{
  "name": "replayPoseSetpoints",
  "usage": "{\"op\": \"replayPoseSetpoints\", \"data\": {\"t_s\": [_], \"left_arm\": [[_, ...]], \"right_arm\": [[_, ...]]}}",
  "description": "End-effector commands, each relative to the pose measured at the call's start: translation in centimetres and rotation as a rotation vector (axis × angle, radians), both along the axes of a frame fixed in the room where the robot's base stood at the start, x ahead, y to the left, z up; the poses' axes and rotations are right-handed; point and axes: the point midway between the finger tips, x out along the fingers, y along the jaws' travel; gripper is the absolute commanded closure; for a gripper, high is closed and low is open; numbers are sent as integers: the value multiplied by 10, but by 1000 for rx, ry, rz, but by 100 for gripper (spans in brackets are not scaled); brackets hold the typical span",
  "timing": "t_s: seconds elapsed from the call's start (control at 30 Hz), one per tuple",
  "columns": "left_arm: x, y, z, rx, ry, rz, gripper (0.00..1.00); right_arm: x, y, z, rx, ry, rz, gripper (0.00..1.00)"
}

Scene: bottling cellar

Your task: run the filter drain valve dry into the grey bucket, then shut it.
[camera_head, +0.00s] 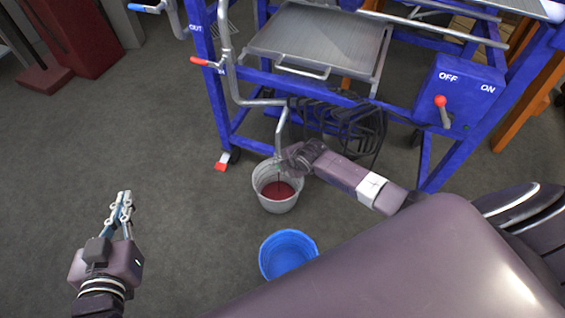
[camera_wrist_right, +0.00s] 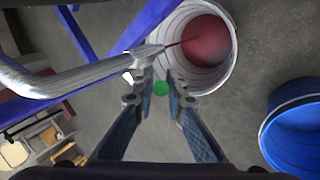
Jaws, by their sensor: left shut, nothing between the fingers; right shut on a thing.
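The grey bucket (camera_head: 279,207) stands on the floor under the filter's drain pipe (camera_head: 279,130) and holds red liquid. It also shows in the right wrist view (camera_wrist_right: 232,68), where a thin red stream runs from the drain valve (camera_wrist_right: 145,52) at the pipe's end into it. My right gripper (camera_head: 286,163) is at the valve, above the bucket's rim. In the right wrist view its fingertips are closed on the green valve handle (camera_wrist_right: 160,88); the fingers partly hide it. My left gripper (camera_head: 125,197) is shut and empty, over bare floor at the left.
A blue bucket (camera_head: 287,249) stands in front of the grey one. The blue filter frame (camera_head: 206,80) carries a metal tray (camera_head: 318,40), a red-handled lever (camera_head: 203,62) and an OFF/ON switch box (camera_head: 459,95). Dark coiled hose (camera_head: 350,125) hangs behind my right arm.

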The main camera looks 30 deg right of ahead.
Motion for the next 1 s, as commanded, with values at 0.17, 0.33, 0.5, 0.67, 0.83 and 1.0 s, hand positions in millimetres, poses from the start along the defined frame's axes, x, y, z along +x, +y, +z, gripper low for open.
{"op": "replayPoseSetpoints", "data": {"t_s": [0.17,0.33,0.5,0.67,0.83,1.0], "left_arm": [[-21,10,-36,44,187,12,100],[-46,21,-65,82,347,24,100],[-71,30,-87,111,484,34,100],[-87,36,-99,129,562,39,100],[-83,34,-98,124,541,37,100],[-58,25,-81,96,418,29,100]], "right_arm": [[3,2,5,-37,38,1,100],[5,4,7,-75,81,1,100],[8,6,9,-122,131,2,100],[11,9,11,-175,192,2,100],[15,13,11,-244,269,1,100],[18,15,11,-307,338,2,100]]}}
